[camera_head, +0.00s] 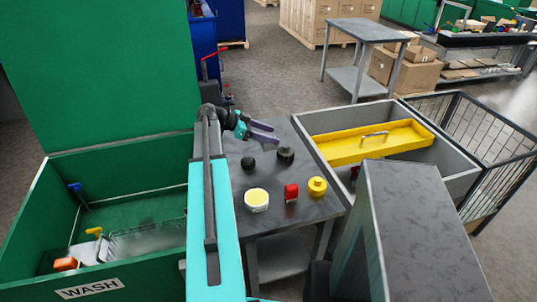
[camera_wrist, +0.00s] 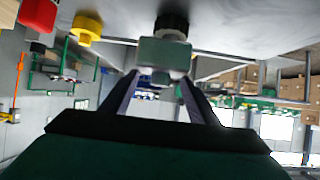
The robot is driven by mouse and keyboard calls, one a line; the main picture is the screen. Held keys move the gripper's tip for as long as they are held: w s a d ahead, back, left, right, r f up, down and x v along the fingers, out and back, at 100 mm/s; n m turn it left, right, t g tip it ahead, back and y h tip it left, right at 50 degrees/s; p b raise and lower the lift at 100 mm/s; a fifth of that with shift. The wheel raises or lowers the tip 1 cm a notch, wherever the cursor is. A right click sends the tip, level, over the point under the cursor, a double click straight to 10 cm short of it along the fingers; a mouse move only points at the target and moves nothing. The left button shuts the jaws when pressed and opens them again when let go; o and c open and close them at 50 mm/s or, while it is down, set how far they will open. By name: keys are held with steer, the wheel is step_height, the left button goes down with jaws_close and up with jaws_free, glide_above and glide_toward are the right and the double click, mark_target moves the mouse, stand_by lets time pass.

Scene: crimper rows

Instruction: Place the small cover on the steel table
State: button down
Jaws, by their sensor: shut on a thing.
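My gripper (camera_head: 276,135) is above the far part of a grey metal-topped table (camera_head: 310,168). Its fingers also show in the wrist view (camera_wrist: 155,88), with a small grey-green piece (camera_wrist: 163,53) at their tips. The gripper is shut on this piece, which looks to be the small cover. In the head view the piece cannot be made out. A second grey metal table (camera_head: 368,30) with a lower shelf stands at the back. I cannot tell for sure which of the two is the steel table.
A green wash bin (camera_head: 120,275) is left; a grey bin (camera_head: 460,185) with a yellow tray (camera_head: 350,150) is right.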

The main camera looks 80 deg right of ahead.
steer(key=shift+f+p, duration=0.45)
steer(key=shift+f, duration=1.75)
steer(key=shift+f+p, duration=0.6)
steer(key=shift+f, duration=1.25)
steer(key=shift+f, duration=0.15)
steer(key=c, duration=0.7)
jaws_free()
steer(key=shift+r, duration=0.2)
